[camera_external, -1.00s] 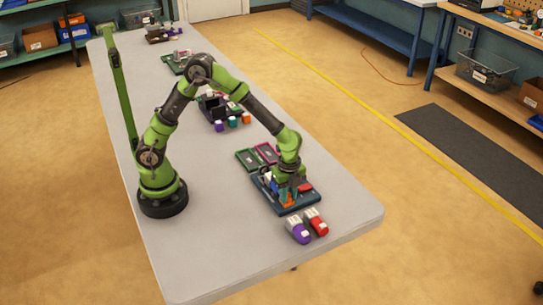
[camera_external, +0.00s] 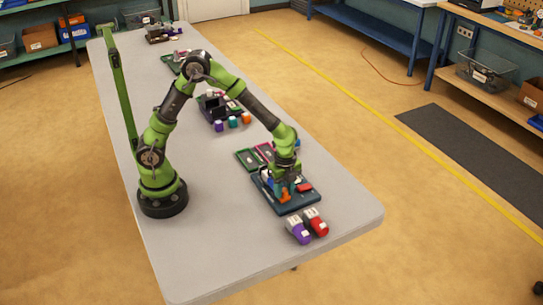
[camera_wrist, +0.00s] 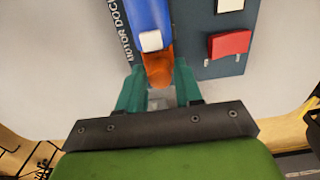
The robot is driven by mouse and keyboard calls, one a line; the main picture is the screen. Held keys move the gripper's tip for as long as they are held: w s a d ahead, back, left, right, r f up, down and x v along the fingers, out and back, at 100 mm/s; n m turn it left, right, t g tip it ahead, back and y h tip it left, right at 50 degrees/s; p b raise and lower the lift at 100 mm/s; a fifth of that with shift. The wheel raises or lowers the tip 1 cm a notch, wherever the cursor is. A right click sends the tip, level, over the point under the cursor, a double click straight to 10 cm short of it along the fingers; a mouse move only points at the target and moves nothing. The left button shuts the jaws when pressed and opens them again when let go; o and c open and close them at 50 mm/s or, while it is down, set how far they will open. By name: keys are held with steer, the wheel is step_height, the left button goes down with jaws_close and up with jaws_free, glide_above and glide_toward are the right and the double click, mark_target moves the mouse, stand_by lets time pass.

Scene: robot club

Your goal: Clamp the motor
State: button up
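The dark blue motor dock board (camera_external: 303,199) lies on the table near its front end, with its lettering partly visible in the wrist view. A blue motor (camera_wrist: 148,20) with a white block at its end lies on the board. An orange clamp part (camera_wrist: 158,66) is beside the motor's near end; it also shows in the external view (camera_external: 285,197). My gripper (camera_wrist: 159,74) points down over the board, its two teal fingers on either side of the orange part. They look closed against it, with little visible gap. The clamp's lower end is partly hidden.
A red block (camera_wrist: 230,43) sits on the board beside the clamp. A purple-ended piece (camera_external: 299,232) and a red-ended piece (camera_external: 317,223) lie in front. Green and magenta trays (camera_external: 248,160) stand behind. The table's right front corner is clear.

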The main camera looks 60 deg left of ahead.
steer(key=shift+r, duration=0.15)
steer(key=shift+r, duration=2.85)
steer(key=shift+s+a+r+n, duration=0.1)
steer(key=shift+s+a+n, duration=0.15)
steer(key=shift+a+n, duration=0.35)
steer(key=shift+s+a+n, duration=0.25)
steer(key=shift+a+n, duration=0.3)
steer(key=shift+n, duration=0.05)
steer(key=s+a+r+n+t+y, duration=0.1)
steer(key=s+a+r+n+t, duration=0.2)
steer(key=a, duration=0.7)
steer(key=s+a+r+n+t+y, duration=0.1)
steer(key=s+a+r+n+t, duration=0.3)
steer(key=s+a+r+n, duration=0.3)
steer(key=a+r+n, duration=0.1)
steer(key=a+r, duration=0.3)
steer(key=shift+n, duration=0.3)
